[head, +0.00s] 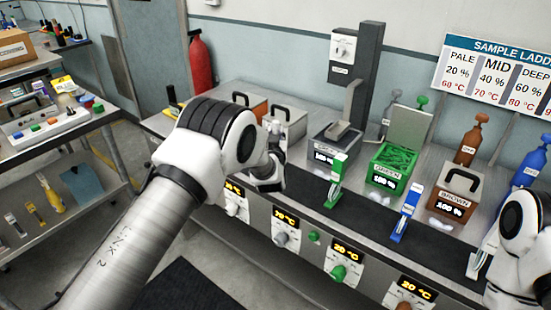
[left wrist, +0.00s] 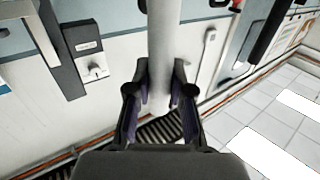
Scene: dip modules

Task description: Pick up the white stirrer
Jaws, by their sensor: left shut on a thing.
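In the left wrist view, a pale whitish rod (left wrist: 164,45), which looks like the white stirrer, runs down from the top edge between my left gripper's fingers (left wrist: 160,98). The fingers are shut on it, one on each side. Its far end is out of that view. In the head view my left wrist (head: 268,168) is above the front edge of the bench, left of the green stand; the arm hides most of the gripper, and I cannot make out the rod there. My right arm (head: 522,230) shows at the right edge; its gripper is not in view.
The bench carries a green box (head: 393,164), a brown box (head: 455,193), a grey box (head: 336,142) and a tall grey post (head: 363,60). A green stand (head: 336,182) and a blue stand (head: 406,212) rise from the dark strip. A shelf cart stands at left.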

